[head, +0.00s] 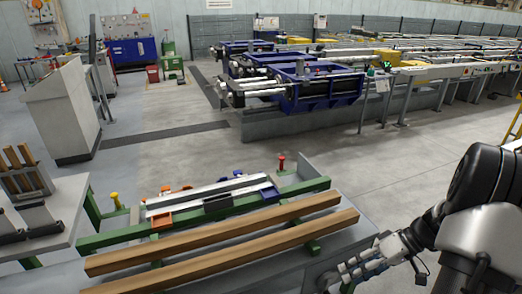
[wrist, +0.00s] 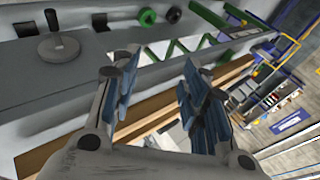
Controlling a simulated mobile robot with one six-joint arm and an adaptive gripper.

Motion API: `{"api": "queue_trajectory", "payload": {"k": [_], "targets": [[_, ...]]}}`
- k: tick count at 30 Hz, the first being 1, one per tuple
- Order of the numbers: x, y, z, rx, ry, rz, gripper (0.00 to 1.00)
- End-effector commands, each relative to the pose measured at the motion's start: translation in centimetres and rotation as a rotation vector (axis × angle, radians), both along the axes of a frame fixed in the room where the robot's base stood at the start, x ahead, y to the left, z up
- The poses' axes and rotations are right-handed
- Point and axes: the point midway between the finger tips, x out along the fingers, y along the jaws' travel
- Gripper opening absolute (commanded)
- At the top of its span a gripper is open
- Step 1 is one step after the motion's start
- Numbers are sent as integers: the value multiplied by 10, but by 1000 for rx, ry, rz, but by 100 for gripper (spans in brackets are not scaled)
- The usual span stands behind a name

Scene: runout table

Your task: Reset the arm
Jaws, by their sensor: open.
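My arm comes in from the right edge of the head view, and my gripper (head: 352,272) is low at the right, near the right end of the runout table. In the wrist view my gripper (wrist: 160,88) shows two blue-grey padded fingers standing apart. Nothing is held between them. The runout table has a green frame (head: 110,238) and two long brown beams (head: 225,245) along its front. Pale metal profiles (head: 208,194) lie behind them. A brown beam (wrist: 75,140) also passes behind the fingers in the wrist view.
A grey surface with a round disc and knob (wrist: 58,46) is at the wrist view's upper left. A grey console (head: 62,112) stands at the head view's left. Blue machinery (head: 320,90) stands at the back. Open floor (head: 360,155) lies between the machinery and table.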

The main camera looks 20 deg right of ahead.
Motion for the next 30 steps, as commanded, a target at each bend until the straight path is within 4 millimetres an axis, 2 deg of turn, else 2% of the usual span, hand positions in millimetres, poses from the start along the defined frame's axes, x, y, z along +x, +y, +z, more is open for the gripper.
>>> {"api": "queue_trajectory", "payload": {"k": [1, 7, 15, 22, 30], "targets": [[7, 17, 22, -53, 27, 30, 41], [10, 81, 88, -254, 120, 66, 41], [-16, 160, 156, -519, 95, 31, 41], [-54, 210, 194, -667, -50, -55, 41], [-86, 237, 212, -699, -228, -158, 41]]}}
